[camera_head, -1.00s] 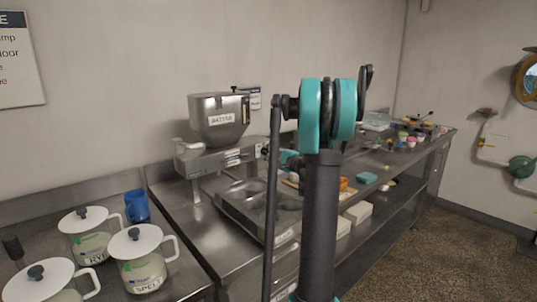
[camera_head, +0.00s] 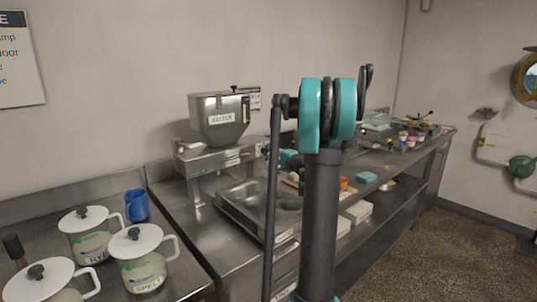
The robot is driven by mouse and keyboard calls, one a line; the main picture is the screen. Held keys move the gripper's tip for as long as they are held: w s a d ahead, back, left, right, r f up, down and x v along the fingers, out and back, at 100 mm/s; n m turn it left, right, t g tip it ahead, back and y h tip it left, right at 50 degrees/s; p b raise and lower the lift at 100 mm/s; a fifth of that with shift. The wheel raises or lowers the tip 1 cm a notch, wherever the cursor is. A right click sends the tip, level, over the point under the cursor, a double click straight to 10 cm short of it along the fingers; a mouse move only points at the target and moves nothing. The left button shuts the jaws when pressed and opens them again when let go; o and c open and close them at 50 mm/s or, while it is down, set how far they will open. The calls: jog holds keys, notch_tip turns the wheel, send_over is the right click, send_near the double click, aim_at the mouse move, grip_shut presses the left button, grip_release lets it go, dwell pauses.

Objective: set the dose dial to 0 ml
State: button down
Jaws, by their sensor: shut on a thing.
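The batter dispenser stands on the steel counter, with a steel hopper (camera_head: 219,118) labelled BATTER above a flat steel housing (camera_head: 215,160) on legs. Small white labels (camera_head: 232,158) are on the housing's front, too small to read. My gripper (camera_head: 265,152) is at the right end of the housing, partly hidden behind my own arm. Its dark fingers show just left of my arm's thin rod. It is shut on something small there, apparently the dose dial. The dial itself and its pointer cannot be made out, so its setting cannot be read.
A steel tray (camera_head: 226,198) lies beneath the dispenser. White-lidded jars (camera_head: 143,268) and a blue mug (camera_head: 137,206) stand at the left. The floor (camera_head: 440,255) is open.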

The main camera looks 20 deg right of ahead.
jog(key=c, duration=1.2)
grip_release()
jog(key=v, duration=1.2)
jog(key=shift+f, duration=0.1)
